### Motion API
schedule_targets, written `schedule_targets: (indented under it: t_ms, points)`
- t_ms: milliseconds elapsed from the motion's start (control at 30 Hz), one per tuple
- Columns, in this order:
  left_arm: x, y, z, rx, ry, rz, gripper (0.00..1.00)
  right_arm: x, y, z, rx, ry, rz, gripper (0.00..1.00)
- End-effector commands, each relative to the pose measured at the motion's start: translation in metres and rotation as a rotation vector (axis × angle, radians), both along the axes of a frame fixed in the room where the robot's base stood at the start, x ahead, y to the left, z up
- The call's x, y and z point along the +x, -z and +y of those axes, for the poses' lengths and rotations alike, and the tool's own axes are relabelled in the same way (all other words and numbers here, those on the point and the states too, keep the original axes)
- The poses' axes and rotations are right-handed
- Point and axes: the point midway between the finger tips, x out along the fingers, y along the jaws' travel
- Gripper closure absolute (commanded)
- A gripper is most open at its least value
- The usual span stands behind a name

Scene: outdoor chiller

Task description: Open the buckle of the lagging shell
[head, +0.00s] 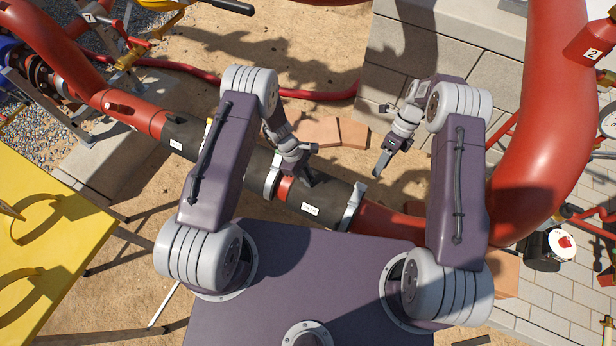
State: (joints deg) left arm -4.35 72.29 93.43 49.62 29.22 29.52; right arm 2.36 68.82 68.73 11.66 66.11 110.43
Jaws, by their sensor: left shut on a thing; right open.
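The lagging shell (333,205) is a dark sleeve with a white label around the red pipe, in the middle of the head view. A pale band (352,205) circles its right end. My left gripper (307,181) reaches down to the shell's upper side near its left end and is shut on what seems to be the buckle. The buckle itself is too small and too covered by the fingers to make out. My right gripper (381,163) is open and empty, above the ground beyond the shell's right end, apart from it.
The red pipe (135,115) runs on to the upper left, with another dark sleeve (184,135) on it. A thick red pipe (545,120) rises at the right. Bricks (330,131) lie on sand behind the shell. A yellow table (60,240) stands at the left.

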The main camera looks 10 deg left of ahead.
Motion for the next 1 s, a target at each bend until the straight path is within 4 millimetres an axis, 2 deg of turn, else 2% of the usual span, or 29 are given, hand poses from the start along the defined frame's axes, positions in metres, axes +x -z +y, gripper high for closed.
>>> schedule_targets:
  t_ms: [67,167,367,467,800,1000]
  points:
    - [0.001,-0.001,0.000,0.000,-0.001,-0.003,1.00,-0.006,-0.014,0.015,-0.009,-0.135,-0.045,0.55]
    - [0.001,-0.001,0.000,0.000,-0.001,-0.003,1.00,-0.008,-0.028,0.030,-0.016,-0.191,-0.063,0.55]
    - [0.001,-0.001,0.000,0.000,-0.001,-0.003,1.00,-0.007,-0.031,0.037,-0.015,-0.206,-0.072,0.55]
    - [0.001,-0.001,0.000,0.000,-0.001,-0.003,1.00,-0.010,-0.024,0.038,-0.015,-0.206,-0.069,0.55]
    - [0.002,-0.001,0.000,0.000,-0.002,-0.004,1.00,-0.031,0.030,0.044,-0.013,-0.205,-0.069,0.55]
    - [0.002,-0.001,0.000,0.000,-0.002,-0.004,1.00,-0.039,0.053,0.047,-0.014,-0.203,-0.069,0.55]
